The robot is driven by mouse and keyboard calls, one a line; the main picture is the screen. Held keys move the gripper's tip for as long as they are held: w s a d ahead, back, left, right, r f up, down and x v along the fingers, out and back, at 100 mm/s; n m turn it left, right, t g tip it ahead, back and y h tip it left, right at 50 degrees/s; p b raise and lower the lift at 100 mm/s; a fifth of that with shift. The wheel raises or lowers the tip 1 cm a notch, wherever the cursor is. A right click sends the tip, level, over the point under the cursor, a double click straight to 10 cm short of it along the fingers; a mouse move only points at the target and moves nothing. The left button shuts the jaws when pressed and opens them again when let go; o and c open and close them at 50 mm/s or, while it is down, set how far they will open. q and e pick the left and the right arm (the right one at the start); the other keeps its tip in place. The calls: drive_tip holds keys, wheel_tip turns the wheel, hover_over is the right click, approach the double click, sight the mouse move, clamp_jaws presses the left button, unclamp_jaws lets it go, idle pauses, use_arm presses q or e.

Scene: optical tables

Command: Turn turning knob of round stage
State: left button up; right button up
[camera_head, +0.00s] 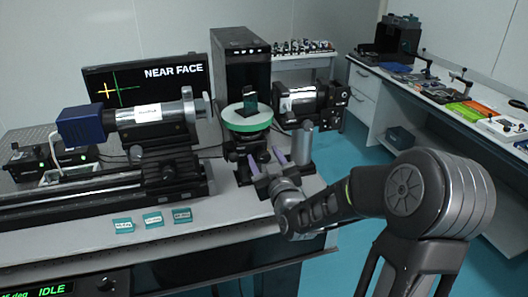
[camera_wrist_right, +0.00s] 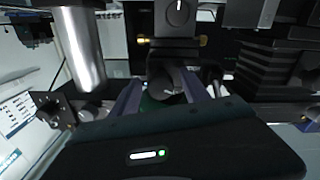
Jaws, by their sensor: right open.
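The round stage (camera_head: 247,119) has a pale disc with a green rim and stands on a dark mount on the optical table. A small dark upright block (camera_head: 250,101) stands on it. My right gripper (camera_head: 267,161) is open, its two purple fingers pointing at the front of the mount below the disc. In the right wrist view, a dark round knob-like part (camera_wrist_right: 164,82) shows between the spread fingers; I cannot tell whether either finger touches it. Another dark knob with a white mark (camera_wrist_right: 178,12) shows at the top edge. My left gripper is not in view.
A silver post (camera_head: 302,143) stands close on the right of my right gripper. A blue and silver laser-like tube (camera_head: 135,116) sits on a rail at left. Teal labelled tiles (camera_head: 153,219) lie at the table's front.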

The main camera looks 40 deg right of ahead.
drive_tip(key=shift+w, duration=0.25)
drive_tip(key=shift+c, duration=0.5)
clamp_jaws()
